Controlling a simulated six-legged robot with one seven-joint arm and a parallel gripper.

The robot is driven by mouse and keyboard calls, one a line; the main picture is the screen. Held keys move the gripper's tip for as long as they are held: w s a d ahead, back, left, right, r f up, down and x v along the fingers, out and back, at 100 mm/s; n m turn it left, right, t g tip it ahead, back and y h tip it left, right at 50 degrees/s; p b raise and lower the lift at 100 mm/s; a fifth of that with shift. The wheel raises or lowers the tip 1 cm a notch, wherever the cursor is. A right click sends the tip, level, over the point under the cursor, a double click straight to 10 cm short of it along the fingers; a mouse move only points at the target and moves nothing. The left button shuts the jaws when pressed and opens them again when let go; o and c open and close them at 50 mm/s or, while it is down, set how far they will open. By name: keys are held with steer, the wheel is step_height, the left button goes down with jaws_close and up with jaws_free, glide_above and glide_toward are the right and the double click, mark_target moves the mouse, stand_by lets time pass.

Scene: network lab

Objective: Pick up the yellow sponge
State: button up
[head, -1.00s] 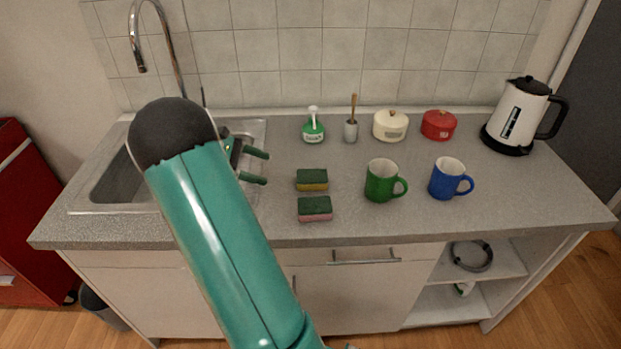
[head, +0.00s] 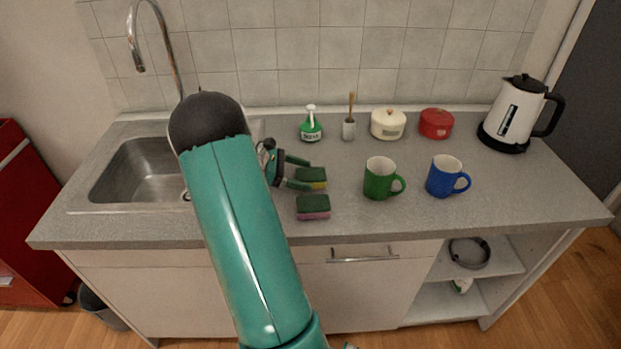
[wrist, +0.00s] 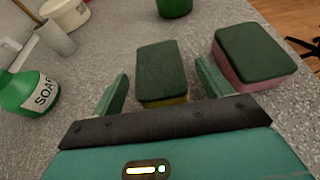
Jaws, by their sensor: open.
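The yellow sponge (head: 318,185) has a dark green top and lies flat on the counter. In the head view its left end is partly hidden by my gripper (head: 299,173). In the wrist view the yellow sponge (wrist: 162,72) lies ahead, with its near end between the two fingertips. My gripper (wrist: 160,84) is open, one green finger on each side of the sponge, and holds nothing. I cannot tell whether a finger touches it. The pink sponge (head: 313,207), also green on top, lies just in front; it shows right of the right finger in the wrist view (wrist: 254,57).
A green mug (head: 378,180) and a blue mug (head: 444,178) stand to the right. A soap bottle (head: 310,126), a brush holder (head: 348,130), a cream pot (head: 387,125), a red pot (head: 436,124) and a kettle (head: 513,115) line the back. The sink (head: 140,170) is left.

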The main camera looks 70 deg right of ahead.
steer(key=x, duration=0.3)
steer(key=shift+r, duration=0.1)
steer(key=c, duration=1)
steer(key=shift+c, duration=0.2)
steer(key=shift+r, duration=0.15)
